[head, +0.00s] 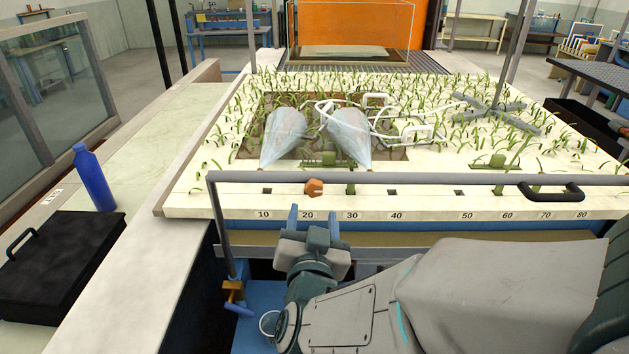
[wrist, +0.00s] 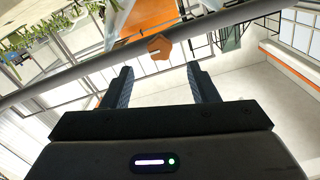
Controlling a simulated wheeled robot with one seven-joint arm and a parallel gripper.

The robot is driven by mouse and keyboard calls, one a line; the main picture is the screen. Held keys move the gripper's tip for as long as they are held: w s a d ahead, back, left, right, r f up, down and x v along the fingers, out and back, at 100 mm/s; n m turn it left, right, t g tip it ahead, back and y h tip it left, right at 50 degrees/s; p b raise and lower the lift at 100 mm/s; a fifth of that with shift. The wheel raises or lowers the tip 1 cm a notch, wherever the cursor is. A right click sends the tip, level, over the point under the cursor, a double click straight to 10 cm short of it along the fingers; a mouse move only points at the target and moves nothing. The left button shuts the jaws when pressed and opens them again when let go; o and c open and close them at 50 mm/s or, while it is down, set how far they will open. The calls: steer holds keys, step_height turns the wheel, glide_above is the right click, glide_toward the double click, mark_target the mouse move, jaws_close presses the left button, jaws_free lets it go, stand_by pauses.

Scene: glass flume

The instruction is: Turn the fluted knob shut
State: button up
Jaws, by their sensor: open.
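The fluted knob (head: 314,187) is a small orange-brown lobed knob at the grey rail, near the 20 mark of the scale. In the wrist view the knob (wrist: 158,46) shows its face with a short pale mark, beyond and between the fingertips. My gripper (head: 314,217) is just below the knob in the head view, with its two blue fingers apart. In the wrist view my gripper (wrist: 159,69) is open and empty, and a gap shows between the fingertips and the knob. Nothing covers the knob's face.
The grey rail (head: 420,180) runs across the front of the planted white bed (head: 195,203), with a black handle (head: 552,192) at right. A brass-coloured fitting (head: 233,291) is at lower left. A blue bottle (head: 94,180) and black case (head: 55,262) stand on the left bench.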

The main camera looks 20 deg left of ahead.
mark_target(314, 192)
steer(key=p+x, duration=0.1)
steer(key=x, duration=0.6)
steer(key=shift+w+f+p, duration=0.1)
steer(key=shift+w+p, duration=0.15)
steer(key=shift+p, duration=0.1)
steer(key=c, duration=1)
